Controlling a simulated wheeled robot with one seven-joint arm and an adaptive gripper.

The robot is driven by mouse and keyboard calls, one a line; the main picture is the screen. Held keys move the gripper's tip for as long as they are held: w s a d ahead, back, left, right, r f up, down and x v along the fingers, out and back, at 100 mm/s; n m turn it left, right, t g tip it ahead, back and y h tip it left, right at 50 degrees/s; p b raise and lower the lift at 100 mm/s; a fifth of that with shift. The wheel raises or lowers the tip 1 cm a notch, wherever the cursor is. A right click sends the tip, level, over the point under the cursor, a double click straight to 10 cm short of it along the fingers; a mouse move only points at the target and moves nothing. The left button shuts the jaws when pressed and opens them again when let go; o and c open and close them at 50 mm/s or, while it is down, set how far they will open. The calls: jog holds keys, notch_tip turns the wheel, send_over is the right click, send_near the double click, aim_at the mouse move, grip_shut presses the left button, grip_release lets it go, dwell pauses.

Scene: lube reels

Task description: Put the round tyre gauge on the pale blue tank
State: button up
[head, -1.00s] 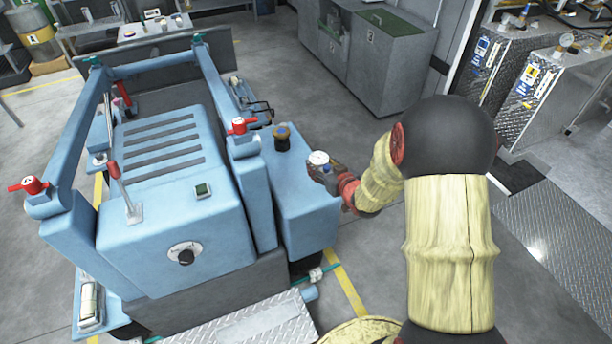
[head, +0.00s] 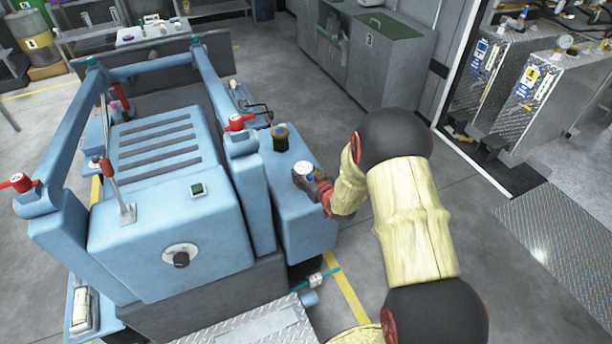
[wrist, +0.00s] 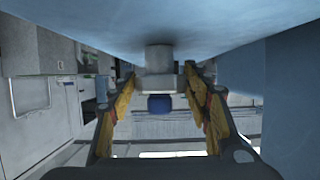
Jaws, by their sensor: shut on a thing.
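The round tyre gauge (head: 303,168) shows its white dial face up in the head view. My gripper (head: 312,180) is shut on it from the right side. The pale blue tank (head: 305,228) is the box at the right of the blue machine, and the gauge is over its top, near the right edge. In the wrist view, a grey body (wrist: 158,62) sits between the fingertips, close to a broad pale blue surface. I cannot tell whether the gauge touches the tank top. The fingers partly hide the gauge in the head view.
A dark cap (head: 280,137) stands on the tank's top behind the gauge. A red-handled valve (head: 238,122) is to its left on the frame post. Grey cabinets (head: 340,50) stand at the back. The floor right of the tank is open.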

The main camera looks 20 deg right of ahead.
jog(key=shift+r, duration=0.1)
jog(key=o, duration=1.4)
jog(key=shift+o, duration=0.2)
